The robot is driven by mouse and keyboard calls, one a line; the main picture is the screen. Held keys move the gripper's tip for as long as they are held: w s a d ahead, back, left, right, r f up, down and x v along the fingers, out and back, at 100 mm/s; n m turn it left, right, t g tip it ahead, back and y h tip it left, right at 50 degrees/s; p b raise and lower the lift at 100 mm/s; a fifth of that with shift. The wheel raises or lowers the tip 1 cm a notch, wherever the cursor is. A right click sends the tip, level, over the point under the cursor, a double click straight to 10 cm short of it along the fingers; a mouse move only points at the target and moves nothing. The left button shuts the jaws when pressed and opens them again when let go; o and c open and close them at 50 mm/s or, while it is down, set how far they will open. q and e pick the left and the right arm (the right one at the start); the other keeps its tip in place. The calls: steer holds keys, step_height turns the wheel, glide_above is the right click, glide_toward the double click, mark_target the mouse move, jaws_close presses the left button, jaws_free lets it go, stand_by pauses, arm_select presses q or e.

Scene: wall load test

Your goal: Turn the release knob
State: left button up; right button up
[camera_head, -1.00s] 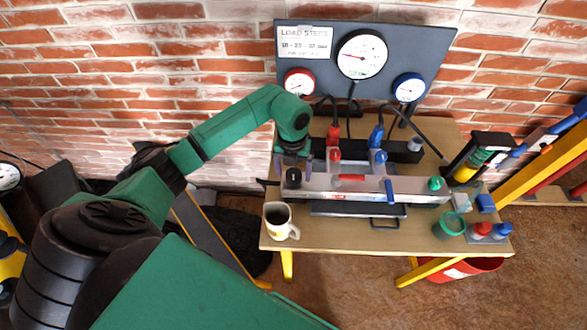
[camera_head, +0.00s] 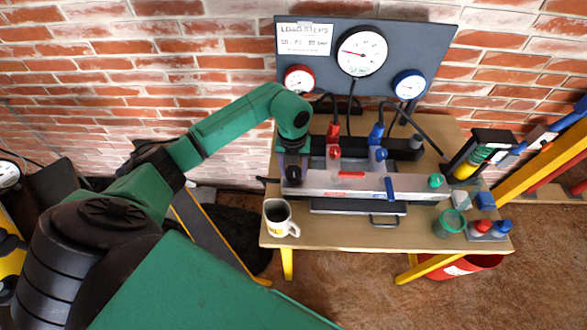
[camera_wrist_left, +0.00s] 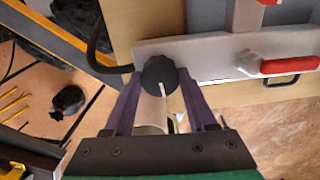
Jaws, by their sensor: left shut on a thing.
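The release knob (camera_wrist_left: 158,72) is a black fluted knob with a white pointer line, on the left end of the pale metal manifold block (camera_head: 347,181). In the left wrist view it sits between the two purple fingers of my left gripper (camera_wrist_left: 160,92), one on each side. My left gripper (camera_head: 292,173) also shows in the head view over the block's left end and is shut on the knob, mostly hiding it there. My right gripper is not in view.
A white mug (camera_head: 278,216) stands just in front of the block's left end. A red-handled valve (camera_wrist_left: 290,66) is close on the right of the knob. A gauge panel (camera_head: 320,75) stands behind, and a green cup (camera_head: 449,222) is at the table's right.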

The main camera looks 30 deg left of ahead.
arm_select(q)
steer(key=n, duration=0.8)
steer(key=shift+r+n, duration=0.1)
steer(key=shift+n, duration=0.3)
steer(key=n, duration=0.3)
steer(key=shift+w+n, duration=0.1)
steer(key=shift+n, duration=0.2)
steer(key=n, duration=0.4)
steer(key=o, duration=1.4)
steer(key=shift+c, duration=0.2)
steer(key=shift+r, duration=0.1)
